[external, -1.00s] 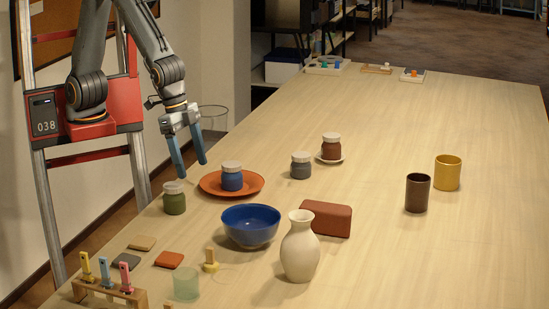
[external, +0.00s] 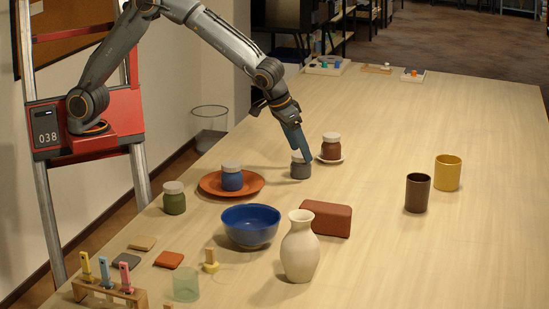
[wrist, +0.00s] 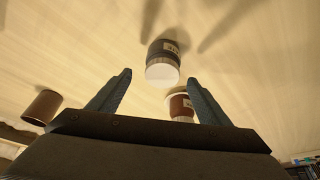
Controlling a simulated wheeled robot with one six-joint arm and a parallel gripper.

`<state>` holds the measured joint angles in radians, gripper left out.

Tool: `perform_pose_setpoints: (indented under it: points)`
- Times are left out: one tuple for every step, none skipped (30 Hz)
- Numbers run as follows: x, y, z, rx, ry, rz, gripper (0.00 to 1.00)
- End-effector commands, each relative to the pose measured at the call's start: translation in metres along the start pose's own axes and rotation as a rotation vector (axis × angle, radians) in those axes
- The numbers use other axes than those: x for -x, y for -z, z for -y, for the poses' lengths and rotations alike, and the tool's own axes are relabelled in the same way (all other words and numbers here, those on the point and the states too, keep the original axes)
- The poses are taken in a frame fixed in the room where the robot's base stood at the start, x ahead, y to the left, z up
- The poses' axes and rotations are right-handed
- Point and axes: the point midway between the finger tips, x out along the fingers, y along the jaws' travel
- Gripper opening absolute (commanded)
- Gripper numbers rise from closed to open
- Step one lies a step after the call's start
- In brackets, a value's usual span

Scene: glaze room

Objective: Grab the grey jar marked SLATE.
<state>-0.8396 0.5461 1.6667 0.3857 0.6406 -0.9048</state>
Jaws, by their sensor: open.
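The grey jar (external: 300,169) with a pale lid stands on the table, between the blue jar and the brown jar. In the external view my gripper (external: 303,150) is right at its top and partly hides its lid. In the wrist view the grey jar (wrist: 163,60) lies ahead of the open fingers, roughly midway between them and beyond their tips. Its label shows there but is too small to read. My gripper (wrist: 163,85) is open and empty.
A brown jar (external: 331,145) on a white saucer stands close behind and right. A blue jar (external: 232,178) on an orange plate (external: 254,186) stands left. A blue bowl (external: 250,228), a brick-red block (external: 327,218) and a cream vase (external: 300,255) are nearer.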

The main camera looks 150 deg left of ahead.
Motion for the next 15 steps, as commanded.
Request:
perform_pose_setpoints:
  points:
    - [-0.006,-0.002,0.003,-0.002,0.003,0.004,0.71]
    - [-0.011,-0.003,0.004,-0.001,0.003,0.004,0.71]
    - [-0.016,-0.005,0.004,-0.001,0.003,0.004,0.71]
    - [-0.021,-0.006,0.005,-0.002,0.002,0.004,0.71]
    - [-0.025,-0.005,0.004,-0.002,0.002,0.003,0.71]
    - [-0.029,-0.005,0.004,-0.001,0.002,0.002,0.71]
    - [-0.032,-0.005,0.004,-0.001,0.002,0.002,0.71]
    - [-0.035,-0.005,0.004,-0.001,0.001,0.002,0.71]
    - [-0.038,-0.005,0.004,-0.001,0.000,0.001,0.71]
    - [-0.039,-0.005,0.004,0.000,0.000,0.001,0.71]
    - [-0.040,-0.005,0.003,0.000,0.000,0.001,0.71]
    - [-0.041,-0.005,0.003,0.000,0.000,0.001,0.71]
    - [-0.041,-0.005,0.003,0.000,0.000,0.001,0.71]
    - [-0.041,-0.005,0.003,0.000,0.000,0.001,0.71]
    - [-0.041,-0.005,0.003,0.000,0.000,0.000,0.71]
